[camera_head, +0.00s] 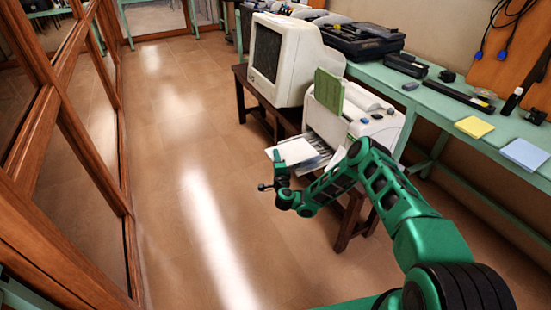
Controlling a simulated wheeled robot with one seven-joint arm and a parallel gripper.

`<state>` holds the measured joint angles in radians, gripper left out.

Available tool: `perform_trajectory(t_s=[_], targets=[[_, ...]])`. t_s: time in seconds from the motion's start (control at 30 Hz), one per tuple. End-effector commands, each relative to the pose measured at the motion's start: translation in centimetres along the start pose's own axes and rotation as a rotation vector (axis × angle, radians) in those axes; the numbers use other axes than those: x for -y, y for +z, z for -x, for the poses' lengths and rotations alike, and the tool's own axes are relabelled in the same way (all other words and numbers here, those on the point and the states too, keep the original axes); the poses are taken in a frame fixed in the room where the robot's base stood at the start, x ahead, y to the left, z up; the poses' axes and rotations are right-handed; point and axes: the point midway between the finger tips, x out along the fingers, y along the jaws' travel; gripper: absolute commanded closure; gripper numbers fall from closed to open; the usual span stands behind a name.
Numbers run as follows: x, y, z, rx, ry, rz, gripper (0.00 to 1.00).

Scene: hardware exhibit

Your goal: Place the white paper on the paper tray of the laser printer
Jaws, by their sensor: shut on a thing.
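The white paper (296,149) is a flat light sheet in front of the laser printer. My gripper (278,158) is shut on its near left edge, and the fingertips are small in this view. The paper is held out over or just in front of the printer's paper tray (314,146); I cannot tell whether they touch. The white laser printer (372,122) stands on a low dark wooden table, with a green upright panel (329,91) at its top. My forearm hides part of the printer's front and the tray's right side.
A beige CRT monitor (295,62) stands left of the printer. A green bench (442,107) along the wall holds several devices, a yellow pad (474,127) and a blue pad (525,154). Wood-framed glass cases (85,120) line the left. The tiled floor (190,170) between is clear.

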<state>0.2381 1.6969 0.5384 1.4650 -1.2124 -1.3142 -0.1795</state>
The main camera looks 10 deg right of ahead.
Motion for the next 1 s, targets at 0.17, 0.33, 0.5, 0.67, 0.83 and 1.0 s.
perform_trajectory(t_s=[0.17, 0.33, 0.5, 0.67, 0.83, 1.0], targets=[[-0.25, 0.00, -0.04, 0.000, -0.001, 0.001, 1.00], [-0.52, -0.01, -0.06, 0.000, -0.001, 0.001, 1.00], [-0.78, -0.02, -0.05, 0.000, -0.001, 0.000, 0.88], [-0.79, -0.03, -0.04, 0.000, -0.001, 0.000, 0.69], [-0.87, -0.04, 0.01, 0.000, 0.000, 0.000, 0.69], [-0.87, 0.04, 0.41, 0.001, 0.000, 0.000, 0.69]])
